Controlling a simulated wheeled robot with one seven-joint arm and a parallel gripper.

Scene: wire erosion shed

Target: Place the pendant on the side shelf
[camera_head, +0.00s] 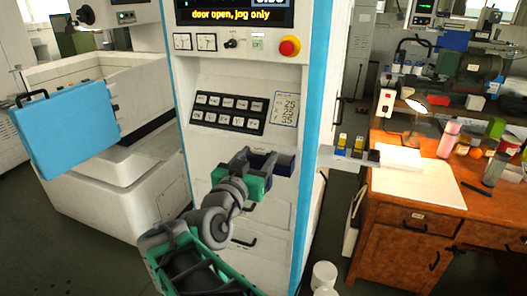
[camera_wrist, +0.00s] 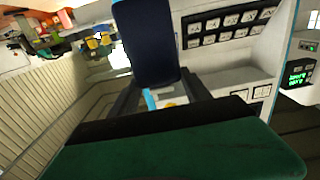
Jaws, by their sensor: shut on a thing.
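My gripper (camera_head: 268,167) is in front of the white machine cabinet, below its keypad, with its jaws shut on a dark navy block. This block, which I take to be the pendant (camera_head: 286,164), also shows between the fingers in the wrist view (camera_wrist: 147,42). Its face details cannot be made out. The side shelf (camera_head: 330,159) is a pale ledge at the cabinet's right side, to the right of my gripper and apart from it. Small yellow and dark items (camera_head: 343,142) stand along it.
A wooden desk (camera_head: 415,222) with a white sheet, a lamp (camera_head: 415,104) and bottles stands to the right. A blue door (camera_head: 66,130) sticks out at the left. The keypad (camera_head: 228,113) and red button (camera_head: 290,46) are above my gripper. White tubs (camera_head: 324,274) stand low by the cabinet.

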